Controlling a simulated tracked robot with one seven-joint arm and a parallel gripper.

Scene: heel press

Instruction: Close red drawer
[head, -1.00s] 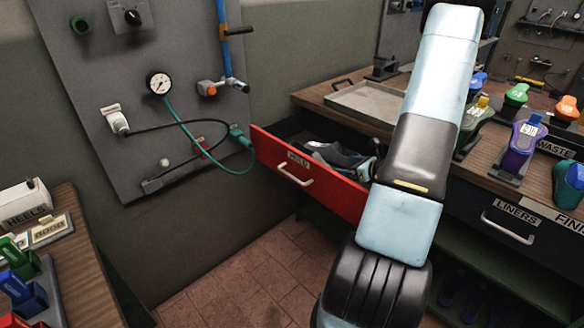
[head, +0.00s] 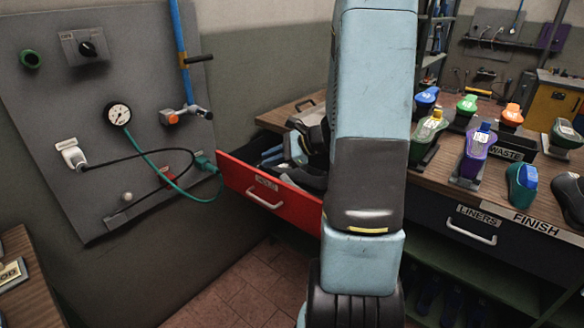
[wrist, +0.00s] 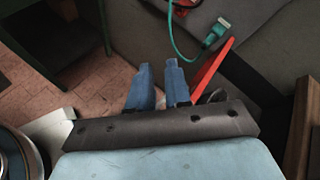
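The red drawer (head: 262,192) stands open in the head view, its labelled front and pale handle (head: 265,198) facing the floor. Dark shoe-like items (head: 305,178) lie inside it. My arm hides the drawer's right end. In the wrist view a red strip of the drawer front (wrist: 210,68) shows just right of my gripper (wrist: 157,66). The two blue fingers are parted with a gap between them, and nothing shows held. In the head view, pale blue finger-like parts show above the drawer's inside, behind its front. I cannot tell whether they touch it.
A grey wall panel (head: 60,190) with a gauge (head: 118,114) and a green hose (head: 165,178) stands left of the drawer. A wooden bench (head: 440,165) with several colourful shoe forms and a dark liners drawer (head: 510,236) is at right. The tiled floor (head: 240,300) before the drawer is clear.

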